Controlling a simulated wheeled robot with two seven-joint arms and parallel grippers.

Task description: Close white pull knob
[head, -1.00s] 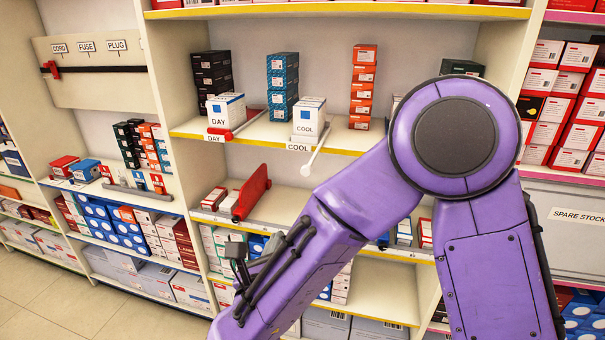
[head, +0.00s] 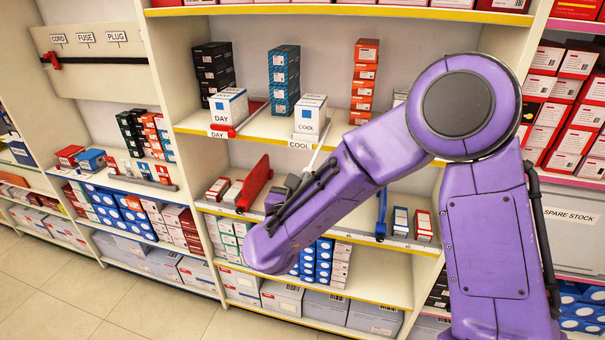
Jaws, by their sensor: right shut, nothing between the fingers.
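The white pull knob's rod (head: 319,150) slants down and forward from the shelf edge below the COOL sign (head: 300,145). Its lower end runs behind my right gripper and arm, so I cannot see the knob itself or tell whether it touches the gripper. A white COOL box (head: 310,115) stands above the rod on the shelf. My right gripper (head: 290,186) is dark grey, shut and empty, just below the rod, right of a red divider. My purple right arm hides part of the shelves. My left gripper is not in view.
The red divider (head: 255,184) sticks out on the lower shelf close to my right gripper. A blue divider (head: 381,214) stands further right. A DAY box (head: 228,107) with a red handle (head: 222,131) is left of the COOL box. The floor (head: 60,290) at left is clear.

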